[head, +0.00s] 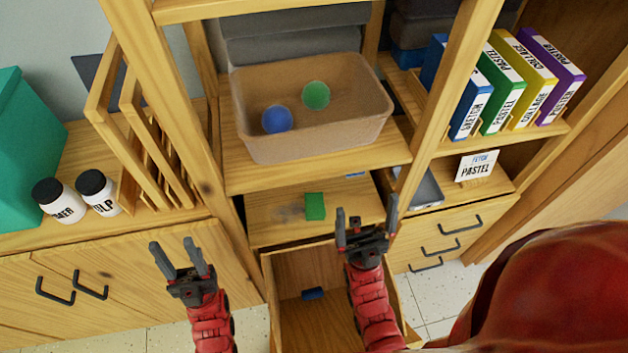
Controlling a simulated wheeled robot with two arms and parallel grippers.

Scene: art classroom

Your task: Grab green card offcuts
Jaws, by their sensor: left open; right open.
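A small green block (315,206), which may be the green card offcuts, sits on the low wooden shelf (262,229) below the tan bin. My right gripper (367,222) is open and empty, just right of the green block and apart from it. My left gripper (180,262) is open and empty, in front of the lower left cabinet doors. A green ball (316,95) and a blue ball (277,119) lie in the tan bin (345,140).
An open drawer (300,335) under the shelf holds a small blue object (313,294). Boxed files (500,92) stand on the right shelf, with a PASTEL card (477,167) below. Two jars (98,190), a wooden rack (140,150) and a teal box (25,150) are at left.

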